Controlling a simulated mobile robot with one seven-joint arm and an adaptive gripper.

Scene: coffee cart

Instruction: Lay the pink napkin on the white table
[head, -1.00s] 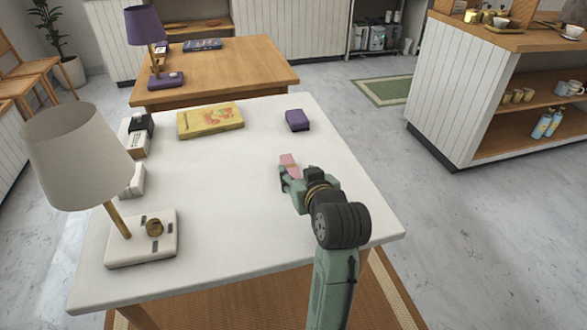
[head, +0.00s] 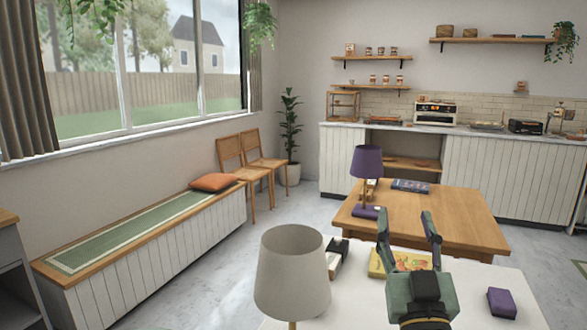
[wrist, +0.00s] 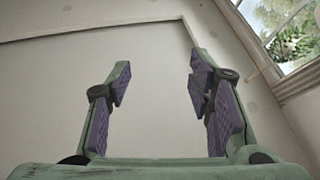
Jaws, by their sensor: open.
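My gripper (head: 405,224) is raised in front of the head camera, over the near part of the view, with its two fingers pointing up and spread. The wrist view shows the open fingers (wrist: 158,70) with nothing between them, against the wall and ceiling. The white table (head: 352,284) is at the bottom of the head view, with only its far part showing. The pink napkin is not seen in either current view; the near part of the table is out of frame or behind my gripper.
A wooden table (head: 460,215) with a purple lamp (head: 367,165) stands behind. A bench (head: 130,240) runs under the window.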

